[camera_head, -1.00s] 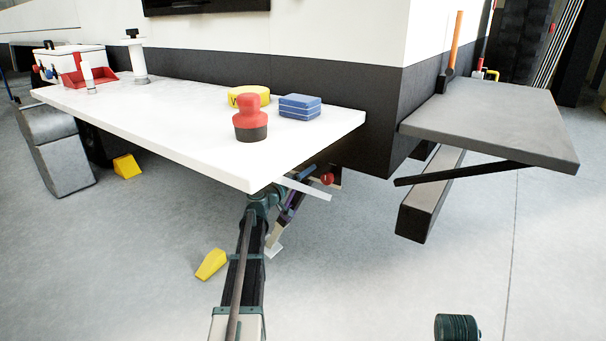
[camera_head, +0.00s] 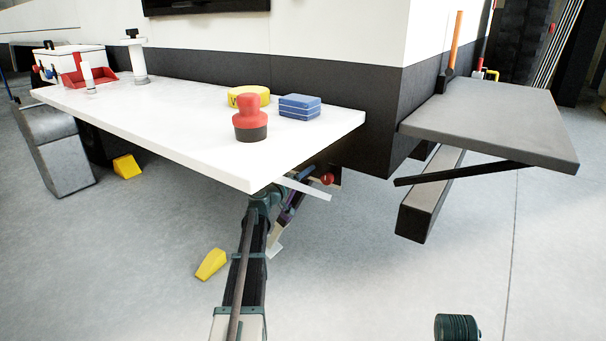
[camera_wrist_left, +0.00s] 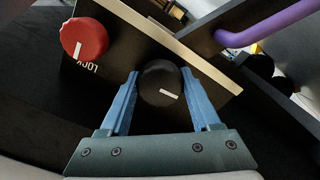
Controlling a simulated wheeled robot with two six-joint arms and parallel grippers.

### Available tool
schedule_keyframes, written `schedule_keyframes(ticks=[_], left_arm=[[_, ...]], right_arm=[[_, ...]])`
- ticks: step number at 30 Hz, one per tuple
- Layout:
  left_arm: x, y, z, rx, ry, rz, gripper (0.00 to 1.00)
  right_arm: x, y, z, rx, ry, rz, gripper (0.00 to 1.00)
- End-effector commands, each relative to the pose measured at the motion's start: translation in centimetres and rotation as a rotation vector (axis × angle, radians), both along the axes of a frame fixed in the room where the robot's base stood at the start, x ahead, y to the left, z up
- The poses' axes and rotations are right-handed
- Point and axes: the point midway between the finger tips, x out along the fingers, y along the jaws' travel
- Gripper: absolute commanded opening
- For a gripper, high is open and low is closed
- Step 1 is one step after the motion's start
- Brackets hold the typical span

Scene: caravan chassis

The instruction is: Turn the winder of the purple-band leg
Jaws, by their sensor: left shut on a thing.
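A black round knob (camera_wrist_left: 160,84) with a white mark, the winder, sits on a dark panel in the left wrist view. My left gripper (camera_wrist_left: 160,76) has its two blue fingers on either side of it, shut on it. The knob's white mark points to the lower right. A purple tube-like band (camera_wrist_left: 268,22) shows at the upper right. In the head view the leg's purple band (camera_head: 287,216) shows under the white table's front corner, beside my left arm. My right gripper does not show.
A red knob (camera_wrist_left: 84,38) beside the lettering "LOCK" is left of the black knob; it also shows in the head view (camera_head: 327,179). The white tabletop (camera_head: 200,135) overhangs my left arm. A yellow wedge (camera_head: 211,264) lies on the floor. A grey shelf (camera_head: 490,120) is at right.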

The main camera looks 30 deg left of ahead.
Motion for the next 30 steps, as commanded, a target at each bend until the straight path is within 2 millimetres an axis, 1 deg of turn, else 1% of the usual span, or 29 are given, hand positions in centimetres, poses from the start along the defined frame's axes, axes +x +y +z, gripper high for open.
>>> schedule_keyframes(ticks=[5,11,30], left_arm=[[-0.03,0.02,0.0,-0.029,0.003,0.001,0.08],[-0.03,0.02,0.01,-0.137,0.011,0.0,0.08],[-0.04,0.01,0.07,-0.729,0.057,0.001,0.08]], right_arm=[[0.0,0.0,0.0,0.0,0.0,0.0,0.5],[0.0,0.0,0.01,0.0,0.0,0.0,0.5],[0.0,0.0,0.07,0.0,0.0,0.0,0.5]])
